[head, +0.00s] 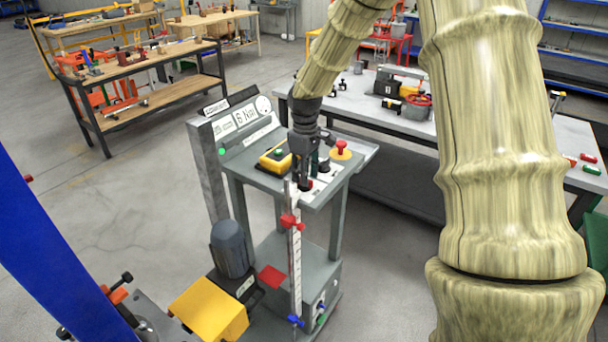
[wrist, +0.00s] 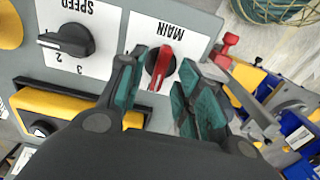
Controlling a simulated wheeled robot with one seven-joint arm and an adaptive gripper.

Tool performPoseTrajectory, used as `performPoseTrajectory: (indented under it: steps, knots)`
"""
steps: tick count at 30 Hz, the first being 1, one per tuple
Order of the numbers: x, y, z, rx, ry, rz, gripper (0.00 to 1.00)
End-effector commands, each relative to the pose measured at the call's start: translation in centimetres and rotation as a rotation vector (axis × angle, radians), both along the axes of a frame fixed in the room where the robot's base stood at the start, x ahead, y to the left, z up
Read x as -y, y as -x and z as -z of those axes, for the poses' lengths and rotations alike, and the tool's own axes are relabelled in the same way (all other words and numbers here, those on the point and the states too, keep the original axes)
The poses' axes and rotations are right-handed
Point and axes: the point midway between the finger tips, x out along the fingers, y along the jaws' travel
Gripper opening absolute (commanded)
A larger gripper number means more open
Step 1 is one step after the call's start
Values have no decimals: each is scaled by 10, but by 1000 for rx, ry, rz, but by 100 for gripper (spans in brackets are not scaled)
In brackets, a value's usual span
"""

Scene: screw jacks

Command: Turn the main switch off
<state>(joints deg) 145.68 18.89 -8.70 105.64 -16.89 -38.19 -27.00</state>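The main switch is a red rotary knob (wrist: 160,66) on a white plate marked MAIN, which reads upside down in the wrist view. Its raised grip runs roughly up and down in that view, leaning slightly. My gripper (wrist: 164,72) is open, with one teal fingertip on each side of the knob. Gaps show between the fingertips and the knob, so it does not look clamped. In the head view my gripper (head: 305,182) points down at the front of the machine's panel and mostly hides the knob.
A black SPEED knob (wrist: 66,40) is beside the main switch. A yellow-framed control (wrist: 70,108) lies close by. A red mushroom button (head: 340,147) stands on the panel. A vertical scale (head: 296,250) with a red clamp rises at the machine's front. A workbench (head: 440,120) stands behind.

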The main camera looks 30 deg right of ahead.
Motion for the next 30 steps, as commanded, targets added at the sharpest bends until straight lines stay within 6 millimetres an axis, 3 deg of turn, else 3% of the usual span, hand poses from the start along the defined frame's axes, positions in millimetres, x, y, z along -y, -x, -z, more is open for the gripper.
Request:
performPoseTrajectory:
  steps: [7,17,23,30]
  knots:
    - [-1,-1,16,0,0,-2,34]
    - [-1,-1,18,0,0,-3,34]
    - [-1,-1,18,0,0,-3,0]
    - [-1,-1,18,1,1,1,0]
